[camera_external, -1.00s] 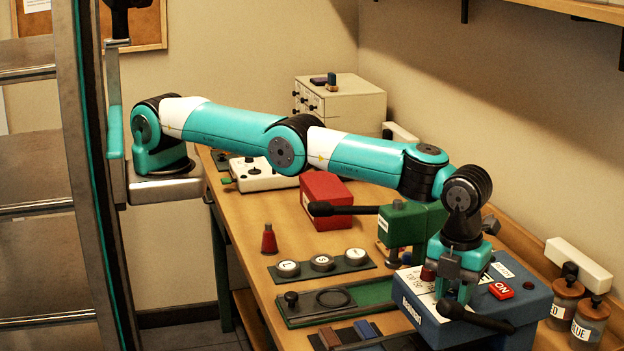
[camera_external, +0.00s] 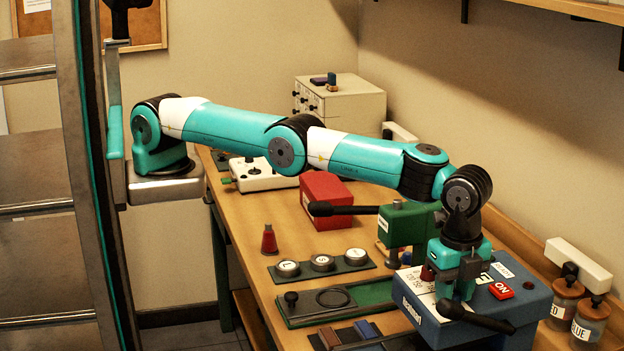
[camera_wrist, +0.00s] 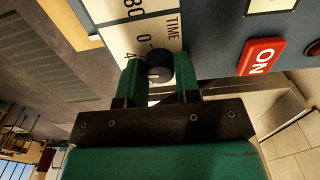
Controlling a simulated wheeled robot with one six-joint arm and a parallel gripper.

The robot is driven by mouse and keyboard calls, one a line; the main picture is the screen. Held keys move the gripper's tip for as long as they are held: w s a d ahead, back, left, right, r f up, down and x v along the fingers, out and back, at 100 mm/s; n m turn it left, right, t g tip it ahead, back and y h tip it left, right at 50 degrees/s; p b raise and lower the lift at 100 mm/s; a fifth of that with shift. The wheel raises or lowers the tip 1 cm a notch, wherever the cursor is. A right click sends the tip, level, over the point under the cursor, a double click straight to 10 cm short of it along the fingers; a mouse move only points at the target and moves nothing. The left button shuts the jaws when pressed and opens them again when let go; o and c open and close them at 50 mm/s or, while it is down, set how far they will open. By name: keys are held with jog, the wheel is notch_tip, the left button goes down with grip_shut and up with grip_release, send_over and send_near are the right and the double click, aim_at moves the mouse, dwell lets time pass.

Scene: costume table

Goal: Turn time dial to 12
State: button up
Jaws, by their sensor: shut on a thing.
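The time dial (camera_wrist: 158,68) is a small black knob with a pale pointer mark. It sits beside a white scale strip printed TIME (camera_wrist: 150,25), with 0 and 4 visible near the knob. My gripper (camera_wrist: 159,76) is shut on the knob, one green finger on each side. The fingers hide part of the scale, so I see no 12. In the external view my gripper (camera_external: 457,291) points down at the front top of the blue machine (camera_external: 525,299), and hides the dial there.
A red ON button (camera_external: 501,290) is right of my gripper. A black lever handle (camera_external: 475,316) crosses the machine's front. A green press (camera_external: 405,222) stands close behind on the left. Two labelled jars (camera_external: 588,321) are at the right.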

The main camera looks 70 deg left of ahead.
jog(key=n, duration=0.4)
jog(key=shift+n, duration=0.4)
jog(key=n, duration=0.3)
jog(key=shift+n, duration=0.3)
jog(key=n, duration=0.3)
jog(key=shift+n, duration=2.1)
jog(key=o, duration=0.9)
jog(key=shift+r, duration=0.15)
